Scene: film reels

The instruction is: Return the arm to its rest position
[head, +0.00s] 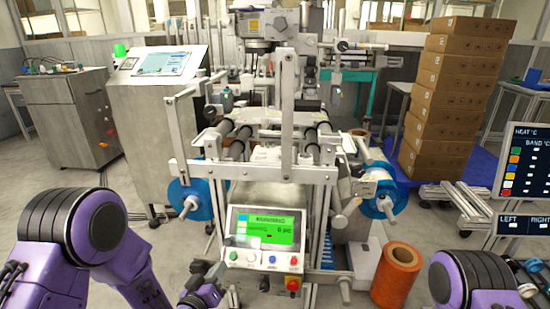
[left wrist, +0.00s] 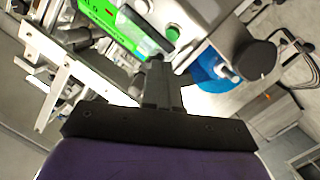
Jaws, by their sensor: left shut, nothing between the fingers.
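My left gripper (head: 214,276) is in front of the machine's control panel (head: 262,232), low and to its left in the head view. In the left wrist view the left gripper (left wrist: 158,72) is shut and holds nothing, with its fingertips close to the green button (left wrist: 172,33) in the picture. I cannot tell whether they touch it. The panel has a lit green screen, several buttons and a red knob. A blue film reel (head: 192,200) is on the machine's left side and another blue reel (head: 378,192) on its right. My right arm shows at the lower right, but its gripper is not in view.
An orange roll (head: 396,275) stands on the floor right of the machine. Stacked cardboard boxes (head: 450,100) stand behind it at right. A grey cabinet with a tilted screen (head: 165,65) stands at left. A heat display (head: 522,160) is at the right edge. Floor at left is clear.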

